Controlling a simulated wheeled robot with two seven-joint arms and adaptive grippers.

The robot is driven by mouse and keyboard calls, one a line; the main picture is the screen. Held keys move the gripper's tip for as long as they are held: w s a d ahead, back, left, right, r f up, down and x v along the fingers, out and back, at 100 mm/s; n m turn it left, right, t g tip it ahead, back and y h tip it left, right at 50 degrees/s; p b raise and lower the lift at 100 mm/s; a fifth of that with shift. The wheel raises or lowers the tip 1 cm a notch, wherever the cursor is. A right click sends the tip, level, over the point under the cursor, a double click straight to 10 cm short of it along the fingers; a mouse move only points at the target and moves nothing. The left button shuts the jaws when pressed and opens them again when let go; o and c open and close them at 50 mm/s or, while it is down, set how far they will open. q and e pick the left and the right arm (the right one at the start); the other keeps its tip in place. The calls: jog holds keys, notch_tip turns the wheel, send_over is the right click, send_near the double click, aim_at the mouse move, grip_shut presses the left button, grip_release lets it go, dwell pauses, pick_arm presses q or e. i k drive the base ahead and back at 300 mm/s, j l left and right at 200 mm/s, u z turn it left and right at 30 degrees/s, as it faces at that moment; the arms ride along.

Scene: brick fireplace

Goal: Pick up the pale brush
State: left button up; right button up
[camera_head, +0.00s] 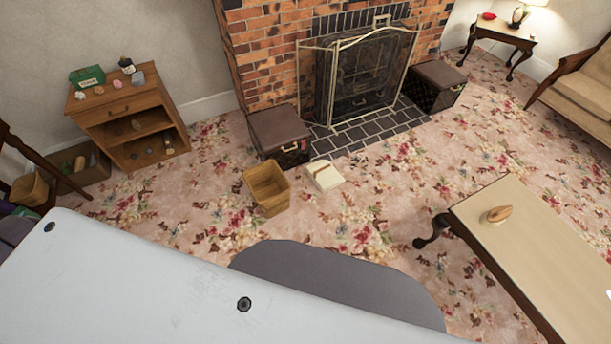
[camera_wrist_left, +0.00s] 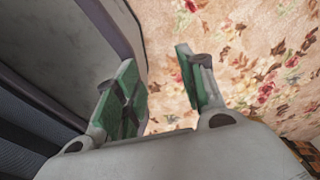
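A small tan, brush-like object (camera_head: 497,215) lies on the pale top of the low table (camera_head: 545,262) at the right of the head view. It looks like the pale brush, but its bristles are too small to make out clearly. My left gripper (camera_wrist_left: 158,88) shows in the left wrist view with its green-padded fingers apart and nothing between them. Flowered carpet lies beyond it, and the brush is not in that view. The left gripper does not show in the head view. My right gripper is in neither view.
A wooden bin (camera_head: 267,188) and a pale box (camera_head: 325,177) stand on the carpet before the fireplace screen (camera_head: 360,75). Two dark boxes flank the hearth. A wooden cabinet (camera_head: 125,115) stands left. My white body part covers the lower left.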

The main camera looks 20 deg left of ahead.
aim_at(495, 216)
jog(key=u, duration=0.3)
jog(key=z, duration=1.7)
